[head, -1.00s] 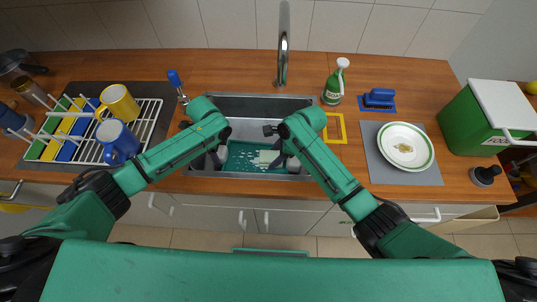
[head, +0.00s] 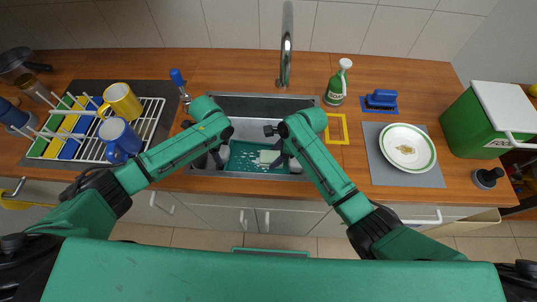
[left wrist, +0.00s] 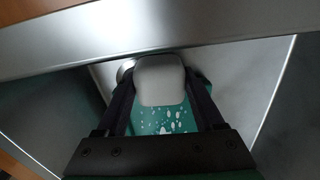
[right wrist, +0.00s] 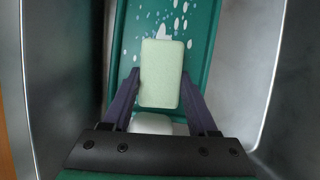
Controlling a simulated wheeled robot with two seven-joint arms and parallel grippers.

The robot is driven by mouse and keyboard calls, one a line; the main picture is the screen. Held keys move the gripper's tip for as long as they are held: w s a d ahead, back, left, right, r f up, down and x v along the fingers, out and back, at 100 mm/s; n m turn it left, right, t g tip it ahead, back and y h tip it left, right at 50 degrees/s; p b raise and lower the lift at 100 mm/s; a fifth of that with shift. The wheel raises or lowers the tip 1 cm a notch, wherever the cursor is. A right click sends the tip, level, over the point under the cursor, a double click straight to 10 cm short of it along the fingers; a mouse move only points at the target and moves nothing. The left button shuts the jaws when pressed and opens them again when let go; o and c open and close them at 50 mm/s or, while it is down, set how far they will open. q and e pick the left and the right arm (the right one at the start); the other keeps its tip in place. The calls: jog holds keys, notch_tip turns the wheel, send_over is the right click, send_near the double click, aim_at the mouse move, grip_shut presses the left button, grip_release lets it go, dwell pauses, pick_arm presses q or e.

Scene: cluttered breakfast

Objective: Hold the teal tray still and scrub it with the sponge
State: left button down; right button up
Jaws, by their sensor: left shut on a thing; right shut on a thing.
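The teal tray (head: 240,164) lies in the sink, dotted with white foam spots; it also shows in the right wrist view (right wrist: 204,25). My left gripper (head: 220,160) is at its left end. In the left wrist view its fingers are shut on a pale rounded block (left wrist: 160,80), which looks like the tray's end grip. My right gripper (head: 283,160) is shut on the pale green sponge (right wrist: 160,74), held over the tray's foamy face. Another pale block (right wrist: 150,124) shows under the right fingers. Whether the sponge touches the tray is hard to tell.
Steel sink walls (head: 250,104) surround both grippers closely. The faucet (head: 285,50) stands behind. A dish rack (head: 150,130) with mugs is at left.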

aim_at(265, 155)
jog(key=shift+w+a, duration=0.1)
jog(key=shift+a, duration=1.5)
jog(key=shift+d+f, duration=0.15)
jog(key=shift+d, duration=1.65)
jog(key=shift+a, duration=1.85)
jog(key=shift+d+r, duration=0.2)
jog(key=shift+d, duration=1.65)
jog(key=shift+a+f, duration=0.15)
jog(key=shift+a, duration=0.8)
jog(key=shift+r, duration=4.1)
